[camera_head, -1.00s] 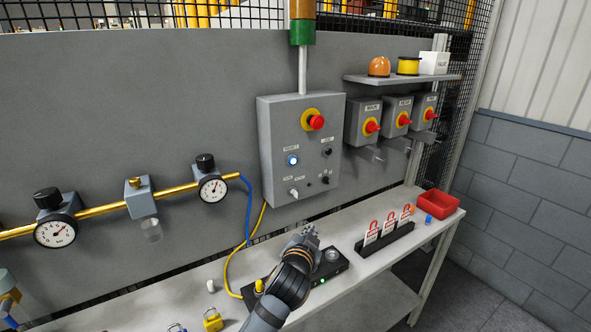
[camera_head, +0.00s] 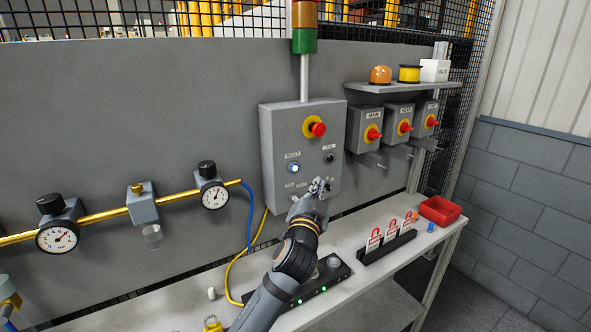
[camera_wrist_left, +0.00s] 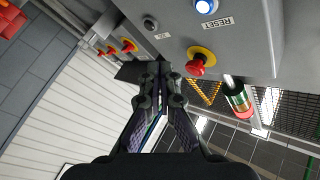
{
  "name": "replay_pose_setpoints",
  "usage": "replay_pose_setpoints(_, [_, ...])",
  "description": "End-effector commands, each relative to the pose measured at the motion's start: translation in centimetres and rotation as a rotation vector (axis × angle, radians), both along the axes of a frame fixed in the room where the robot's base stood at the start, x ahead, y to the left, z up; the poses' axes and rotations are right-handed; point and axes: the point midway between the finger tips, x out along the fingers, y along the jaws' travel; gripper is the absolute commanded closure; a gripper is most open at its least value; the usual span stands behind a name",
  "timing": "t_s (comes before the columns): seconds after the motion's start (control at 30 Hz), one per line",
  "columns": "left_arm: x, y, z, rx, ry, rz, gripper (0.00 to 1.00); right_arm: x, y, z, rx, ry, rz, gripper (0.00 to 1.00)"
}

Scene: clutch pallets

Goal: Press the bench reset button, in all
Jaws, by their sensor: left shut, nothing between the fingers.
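The grey control box (camera_head: 303,150) on the wall panel has a lit blue-white button (camera_head: 294,168) labelled RESET. That button also shows at the top of the wrist view (camera_wrist_left: 205,7). A black bar unit (camera_head: 318,283) on the bench carries a round grey knob-like part (camera_head: 333,263) and green lights. My left gripper (camera_head: 321,184) is shut and empty in front of the lower part of the box, right of and below the RESET button in the picture. Its closed fingers (camera_wrist_left: 158,70) show in the wrist view. It hides some lower controls. My right gripper is not in view.
A red emergency stop (camera_head: 318,129) sits above the RESET button. Switch boxes with red knobs (camera_head: 373,134) are to the right. Tagged red padlocks (camera_head: 392,232) stand in a black rack near a red bin (camera_head: 440,211). A gauge pipe (camera_head: 103,217) runs along the left.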

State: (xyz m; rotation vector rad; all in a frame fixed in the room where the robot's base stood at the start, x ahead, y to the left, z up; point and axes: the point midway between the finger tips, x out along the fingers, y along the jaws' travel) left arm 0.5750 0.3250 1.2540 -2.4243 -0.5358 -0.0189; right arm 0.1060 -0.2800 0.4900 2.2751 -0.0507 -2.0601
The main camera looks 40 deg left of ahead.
Motion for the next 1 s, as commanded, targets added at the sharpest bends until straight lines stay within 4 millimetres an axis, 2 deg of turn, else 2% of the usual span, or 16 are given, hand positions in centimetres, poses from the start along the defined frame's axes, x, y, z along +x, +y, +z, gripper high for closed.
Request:
replay_pose_setpoints(0.3, [1.8, 4.4, 0.1, 0.008, 0.002, 0.004, 1.00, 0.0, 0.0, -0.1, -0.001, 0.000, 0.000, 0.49])
replay_pose_setpoints(0.5, [2.6, 6.4, 0.0, 0.005, 0.001, 0.002, 1.00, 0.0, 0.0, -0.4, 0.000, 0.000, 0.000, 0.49])
replay_pose_setpoints(0.7, [2.9, 7.2, 0.1, 0.001, 0.000, 0.002, 1.00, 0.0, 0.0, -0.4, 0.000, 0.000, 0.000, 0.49])
replay_pose_setpoints(1.0, [2.9, 7.2, 0.1, -0.001, 0.001, 0.002, 1.00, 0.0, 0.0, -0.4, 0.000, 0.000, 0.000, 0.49])
